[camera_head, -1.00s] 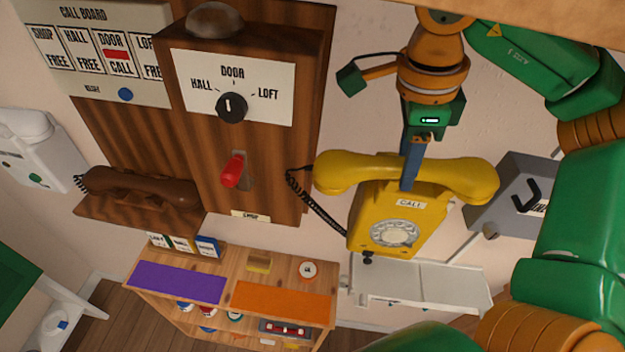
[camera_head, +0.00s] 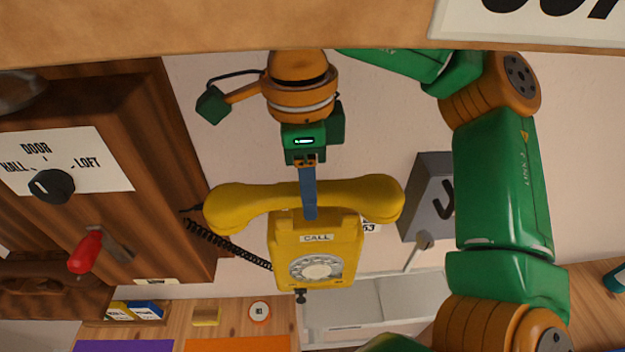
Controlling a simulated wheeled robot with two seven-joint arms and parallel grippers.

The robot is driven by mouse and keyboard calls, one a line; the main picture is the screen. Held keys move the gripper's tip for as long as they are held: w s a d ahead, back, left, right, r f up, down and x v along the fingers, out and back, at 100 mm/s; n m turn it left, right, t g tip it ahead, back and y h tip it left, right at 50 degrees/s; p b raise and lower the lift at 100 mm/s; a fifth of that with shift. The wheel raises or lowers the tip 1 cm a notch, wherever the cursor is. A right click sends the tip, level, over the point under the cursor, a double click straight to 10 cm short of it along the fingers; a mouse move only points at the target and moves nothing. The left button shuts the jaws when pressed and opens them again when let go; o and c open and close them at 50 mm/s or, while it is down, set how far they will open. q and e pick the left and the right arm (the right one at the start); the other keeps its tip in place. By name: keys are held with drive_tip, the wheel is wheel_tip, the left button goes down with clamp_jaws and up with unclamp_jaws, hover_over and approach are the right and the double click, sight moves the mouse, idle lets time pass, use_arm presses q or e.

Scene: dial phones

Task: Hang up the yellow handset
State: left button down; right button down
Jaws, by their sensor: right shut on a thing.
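The yellow handset (camera_head: 245,205) lies across the top of the yellow dial phone (camera_head: 330,240), at or just above its cradle; I cannot tell whether it rests fully on it. My right gripper (camera_head: 309,205) comes down from above and is shut on the middle of the handset. The phone has a CALL label and a round dial (camera_head: 316,269). A dark coiled cord (camera_head: 230,248) runs left from the phone. The handset's underside and the cradle are mostly hidden. My left gripper is not in view.
A wooden panel at left carries a black knob (camera_head: 51,187) and a red lever (camera_head: 85,251). A grey box (camera_head: 428,200) is on the wall right of the phone. A pale tray (camera_head: 385,305) is below the phone. A wooden beam (camera_head: 200,30) crosses the top.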

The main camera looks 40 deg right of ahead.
drive_tip(key=shift+w, duration=0.15)
drive_tip(key=shift+d, duration=0.25)
drive_tip(key=shift+d, duration=0.3)
drive_tip(key=shift+d, duration=0.55)
drive_tip(key=shift+a, duration=0.1)
